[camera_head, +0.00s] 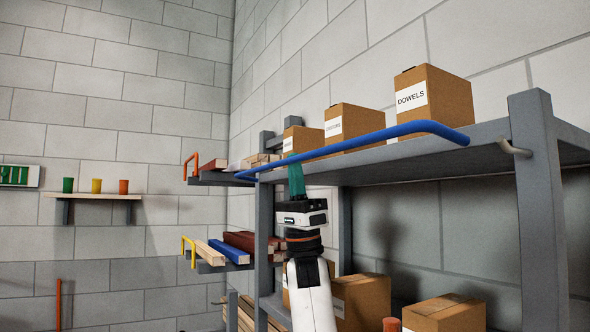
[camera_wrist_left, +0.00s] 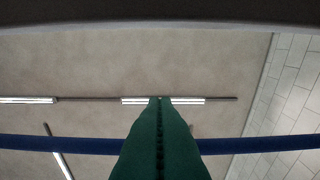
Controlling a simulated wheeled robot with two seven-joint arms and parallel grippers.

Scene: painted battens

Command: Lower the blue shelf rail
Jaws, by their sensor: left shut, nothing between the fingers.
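The blue shelf rail (camera_head: 370,138) runs along the front of the upper grey shelf, above its edge. Its left end bends in near the left post and its right end bends back near the boxes. My left gripper (camera_head: 296,178) points up, with its green fingers shut and empty. In the head view its tips are just under the rail's line, nearer the rail's left end; I cannot tell whether they touch it. In the left wrist view the rail (camera_wrist_left: 60,145) crosses behind the shut fingers (camera_wrist_left: 160,130). My right gripper is in neither view.
Cardboard boxes, one a DOWELS box (camera_head: 432,105), stand on the upper shelf (camera_head: 440,163) behind the rail. A grey post (camera_head: 540,210) with a pale hook (camera_head: 515,147) stands at right. Racks of painted battens (camera_head: 228,250) lie to the left. More boxes (camera_head: 360,300) sit below.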

